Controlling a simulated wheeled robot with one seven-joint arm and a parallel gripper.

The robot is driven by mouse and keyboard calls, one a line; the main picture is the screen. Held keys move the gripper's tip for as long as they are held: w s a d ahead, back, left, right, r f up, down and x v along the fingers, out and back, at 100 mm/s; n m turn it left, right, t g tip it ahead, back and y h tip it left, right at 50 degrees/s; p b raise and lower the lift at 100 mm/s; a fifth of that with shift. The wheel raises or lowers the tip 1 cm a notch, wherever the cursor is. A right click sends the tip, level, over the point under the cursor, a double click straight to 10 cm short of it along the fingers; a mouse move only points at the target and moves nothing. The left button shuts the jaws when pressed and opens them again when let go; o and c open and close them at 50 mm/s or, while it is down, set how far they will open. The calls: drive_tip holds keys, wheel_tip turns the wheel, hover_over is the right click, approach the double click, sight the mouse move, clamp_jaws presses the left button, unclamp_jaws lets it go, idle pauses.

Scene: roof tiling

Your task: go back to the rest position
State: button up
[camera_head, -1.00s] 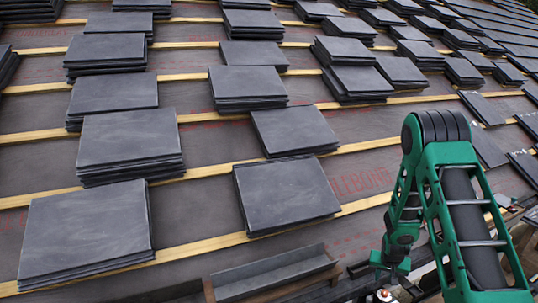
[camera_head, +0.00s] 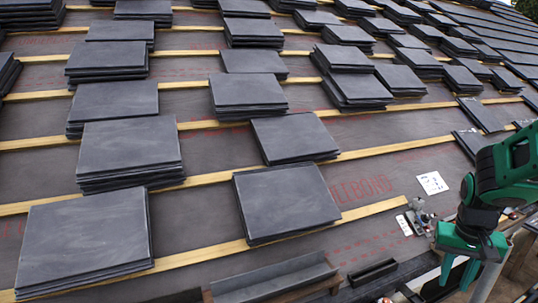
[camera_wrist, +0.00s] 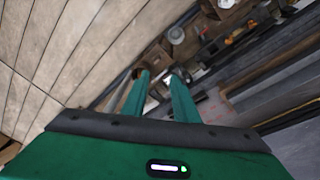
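My green gripper (camera_head: 457,272) is at the lower right of the head view, pointing down past the roof's lower edge. In the wrist view its two green fingers (camera_wrist: 160,90) stand apart with a gap between them, and nothing is held there. My green arm comes in from the right edge of the head view, and the rest of it is out of frame.
Stacks of dark slates (camera_head: 130,150) lie on wooden battens (camera_head: 215,178) across the roof. A white printed card (camera_head: 432,183) and small metal parts (camera_head: 418,216) lie near my gripper. A dark slate trough (camera_head: 275,280) is at the front. The wrist view shows cluttered shelves (camera_wrist: 215,30).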

drive_tip(key=s+a+r, duration=0.2)
drive_tip(key=s+r, duration=0.1)
drive_tip(key=s, duration=0.5)
drive_tip(key=s+a+r+y, duration=0.1)
drive_tip(key=s+a+r, duration=0.1)
drive_tip(key=s, duration=0.7)
drive_tip(key=shift+a+r+g+y, duration=0.3)
drive_tip(key=shift+a+r+g, duration=0.1)
drive_tip(key=shift+a, duration=0.15)
drive_tip(key=shift+w+f, duration=0.25)
drive_tip(key=shift+w, duration=0.35)
drive_tip(key=shift+s+d, duration=0.1)
drive_tip(key=shift+d, duration=0.05)
